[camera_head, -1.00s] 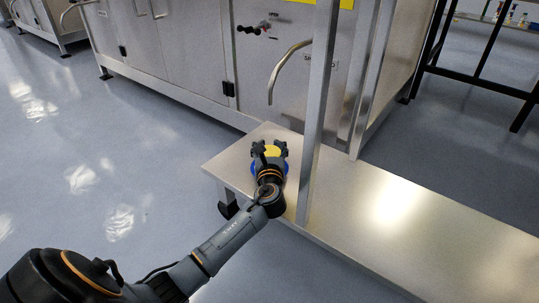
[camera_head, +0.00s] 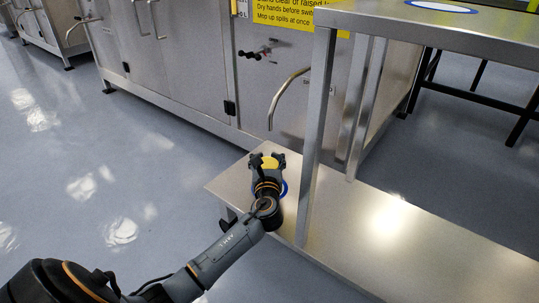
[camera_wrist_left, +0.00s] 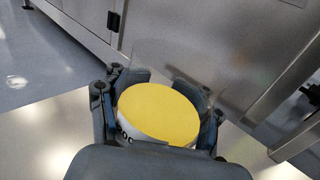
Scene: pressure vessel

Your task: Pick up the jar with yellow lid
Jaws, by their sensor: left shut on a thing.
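The jar with the yellow lid (camera_head: 269,163) is at the near-left end of the low steel shelf. In the left wrist view its round yellow lid (camera_wrist_left: 158,113) fills the space between the fingers, and a strip of white label with dark letters shows below the lid. My left gripper (camera_head: 267,162) is shut on the jar, with fingers on both sides of it. The jar's lower part is hidden, so I cannot tell whether it touches the shelf. My right gripper is not in view.
A blue-ringed spot (camera_head: 284,187) shows on the low shelf (camera_head: 370,215) beside my wrist. A steel post (camera_head: 314,135) rises close to the right of the gripper. A higher steel top (camera_head: 460,25) bears another blue-ringed white spot (camera_head: 440,5). A steel cabinet (camera_head: 185,60) stands behind.

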